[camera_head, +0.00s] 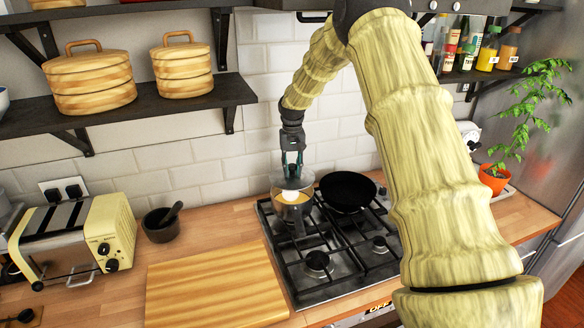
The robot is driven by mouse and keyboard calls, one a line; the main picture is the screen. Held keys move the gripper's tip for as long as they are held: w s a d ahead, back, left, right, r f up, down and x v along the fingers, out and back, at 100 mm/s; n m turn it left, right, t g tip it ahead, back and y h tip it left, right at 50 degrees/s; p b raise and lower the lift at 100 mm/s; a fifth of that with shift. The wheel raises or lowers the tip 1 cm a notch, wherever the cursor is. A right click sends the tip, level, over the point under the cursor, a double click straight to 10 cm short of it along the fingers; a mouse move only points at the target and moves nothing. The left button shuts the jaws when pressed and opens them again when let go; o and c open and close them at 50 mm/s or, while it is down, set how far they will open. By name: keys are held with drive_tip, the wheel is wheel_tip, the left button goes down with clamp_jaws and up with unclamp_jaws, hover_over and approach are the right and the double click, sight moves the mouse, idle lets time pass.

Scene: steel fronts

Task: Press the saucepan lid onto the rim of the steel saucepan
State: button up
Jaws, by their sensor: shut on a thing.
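The steel saucepan (284,212) stands on the back left of the gas hob, with something orange-yellow showing inside. Its handle (299,230) points toward the front. The saucepan lid (293,183) looks like a clear, greyish disc and is over the pan's opening. My gripper (292,172) comes down from above, pointing downward, and is shut on the lid at its top. The lid's knob is hidden between the fingers.
A black frying pan (348,190) stands close to the saucepan's right on the hob (330,262). A wooden board (213,285), a dark mortar (161,229) and a cream toaster (80,240) are to the left. A potted plant (494,180) is at right. Shelves hang above.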

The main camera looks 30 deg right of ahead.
sight(292, 174)
drive_tip(key=shift+f+b, duration=0.6)
drive_tip(key=shift+f, duration=1.45)
drive_tip(key=shift+f, duration=0.8)
idle(0.3)
drive_tip(key=o, duration=1)
drive_tip(key=shift+r, duration=0.15)
